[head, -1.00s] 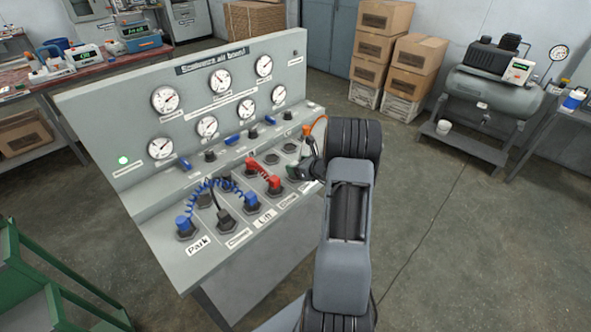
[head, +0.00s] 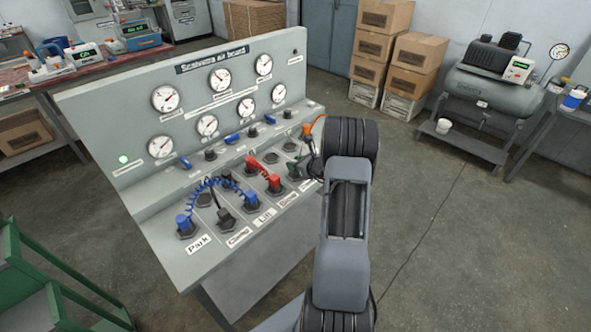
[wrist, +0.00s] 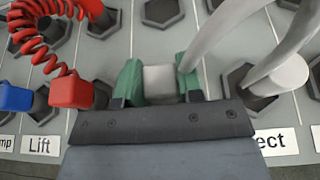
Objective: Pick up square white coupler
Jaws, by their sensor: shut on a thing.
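The square white coupler (wrist: 160,83) shows in the wrist view between the two green finger pads of my gripper (wrist: 159,88). The pads press on its left and right sides. A white hose runs close by the right pad. Whether the coupler still touches the board beneath it is hidden. In the head view my gripper (head: 301,166) is at the right end of the board's sloping panel, and my arm hides the coupler.
A round white coupler (wrist: 277,76) with a white hose sits right of my gripper. A red coupler (wrist: 72,92) with a coiled red hose is close on the left, with a blue coupler (wrist: 14,97) beyond. The gauge board (head: 125,118) rises behind.

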